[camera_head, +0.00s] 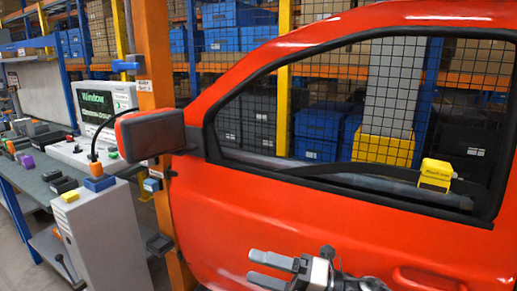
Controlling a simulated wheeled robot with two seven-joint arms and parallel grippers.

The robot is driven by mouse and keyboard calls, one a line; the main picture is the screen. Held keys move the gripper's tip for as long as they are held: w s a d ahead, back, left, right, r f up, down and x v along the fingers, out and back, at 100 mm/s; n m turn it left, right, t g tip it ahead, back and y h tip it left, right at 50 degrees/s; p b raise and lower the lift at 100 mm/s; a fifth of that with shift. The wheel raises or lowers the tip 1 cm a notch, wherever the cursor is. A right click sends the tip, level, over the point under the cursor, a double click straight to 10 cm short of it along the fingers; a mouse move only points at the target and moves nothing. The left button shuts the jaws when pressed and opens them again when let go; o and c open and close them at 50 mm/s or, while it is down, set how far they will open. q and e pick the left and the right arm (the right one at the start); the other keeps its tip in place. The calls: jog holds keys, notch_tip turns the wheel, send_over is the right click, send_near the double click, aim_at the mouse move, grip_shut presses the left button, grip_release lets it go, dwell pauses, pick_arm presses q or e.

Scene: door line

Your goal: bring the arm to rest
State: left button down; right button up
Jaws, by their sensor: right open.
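My right gripper (256,267) is at the bottom centre, in front of the lower part of the red car door (240,205). Its two grey fingers point left, apart, with nothing between them. Part of my right arm (345,280) shows behind it at the bottom edge. I cannot tell how far the gripper is from the door panel. My left gripper is not in view.
The door's mirror (150,133) juts out left, beside an orange post (155,60). A yellow device (436,174) sits at the window sill. A workbench with a screen (103,103) and a grey cabinet (105,235) stand at left. Shelves with boxes fill the back.

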jog(key=s+d+f+m+t+h, duration=0.2)
jog(key=d+f+m+t+h, duration=0.35)
jog(key=m, duration=0.65)
jog(key=s+d+f+m+t+h, duration=0.2)
jog(key=f+m+t+h, duration=0.5)
jog(key=m, duration=0.6)
jog(key=s+d+f+m+g+h, duration=0.2)
jog(key=s+d+f+m+g, duration=0.1)
jog(key=s+f, duration=0.4)
jog(key=s+d+f+m+g+h, duration=0.2)
jog(key=s+d+f+m+g, duration=0.2)
jog(key=s+f+m, duration=0.2)
jog(key=shift+s+f, duration=0.4)
jog(key=shift+f, duration=0.1)
